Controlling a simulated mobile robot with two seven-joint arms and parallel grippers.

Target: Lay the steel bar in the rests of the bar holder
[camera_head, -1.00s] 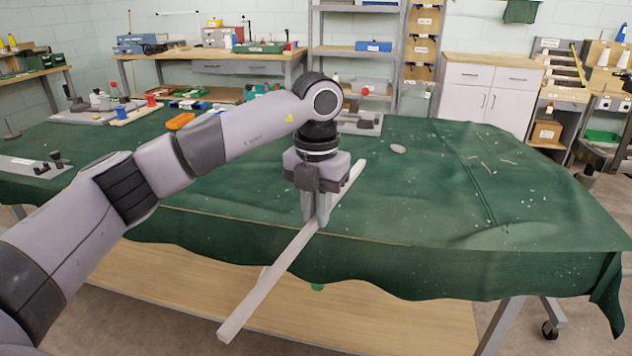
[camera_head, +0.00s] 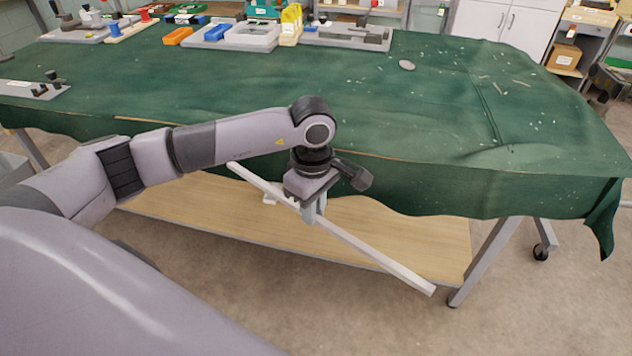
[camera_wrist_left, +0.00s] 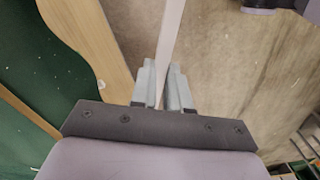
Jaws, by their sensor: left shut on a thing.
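The steel bar (camera_head: 372,254) is a long, light grey square bar. It hangs in the air in front of the table's near edge, running from upper left to lower right in the head view. My left gripper (camera_head: 313,212) points down and is shut on the bar, left of its middle. In the left wrist view the bar (camera_wrist_left: 171,38) runs up from between the two fingers (camera_wrist_left: 164,88). I cannot surely tell which fixture is the bar holder; a grey plate with dark upright parts (camera_head: 36,91) lies at the table's left. My right gripper is not in view.
The green-covered table (camera_head: 250,85) has a wide clear middle. A grey fixture (camera_head: 346,36), a white tray (camera_head: 252,37) and an orange bin (camera_head: 178,36) stand along its back. A wooden lower shelf (camera_head: 215,208) is beneath the bar. A flat pale piece (camera_head: 407,65) lies at back right.

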